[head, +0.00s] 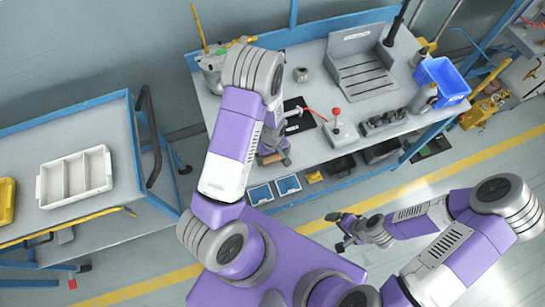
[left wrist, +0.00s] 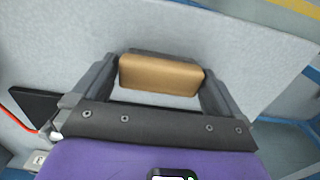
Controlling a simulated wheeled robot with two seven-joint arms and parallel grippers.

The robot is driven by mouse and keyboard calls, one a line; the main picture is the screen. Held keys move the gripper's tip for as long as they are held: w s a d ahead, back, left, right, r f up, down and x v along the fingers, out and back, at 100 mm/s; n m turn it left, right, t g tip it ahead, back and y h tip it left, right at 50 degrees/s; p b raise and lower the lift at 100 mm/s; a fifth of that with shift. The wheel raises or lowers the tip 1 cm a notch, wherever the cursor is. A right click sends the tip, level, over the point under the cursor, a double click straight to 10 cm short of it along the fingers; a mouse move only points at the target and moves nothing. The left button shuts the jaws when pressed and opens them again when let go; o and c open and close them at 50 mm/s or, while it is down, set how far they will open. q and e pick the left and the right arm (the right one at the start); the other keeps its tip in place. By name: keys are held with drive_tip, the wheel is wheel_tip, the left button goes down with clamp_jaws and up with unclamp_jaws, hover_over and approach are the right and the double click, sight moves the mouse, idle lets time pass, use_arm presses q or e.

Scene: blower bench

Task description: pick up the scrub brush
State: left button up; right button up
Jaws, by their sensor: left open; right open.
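The scrub brush, a tan wooden block with a dark underside (left wrist: 160,73), lies on the grey bench top in the left wrist view. In the head view a small part of its tan block (head: 286,162) shows at the bench's front edge, mostly hidden by my left arm. My left gripper (left wrist: 158,80) is open, its two fingers on either side of the brush's ends with narrow gaps. It also shows in the head view (head: 273,157), partly hidden. My right gripper (head: 342,231) is open and empty, over the floor in front of the bench.
On the bench (head: 318,90) are a black mat (head: 299,116), a red-knobbed joystick box (head: 338,128), a grey slotted stand (head: 361,65) and a blue bin (head: 441,80). A blue cart with a white divided tray (head: 75,177) stands left.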

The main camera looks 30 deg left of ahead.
use_arm(q)
drive_tip(key=shift+s+f, duration=0.1)
drive_tip(key=c, duration=0.7)
wheel_tip(320, 180, up, 10)
drive_tip(key=shift+p, duration=0.65)
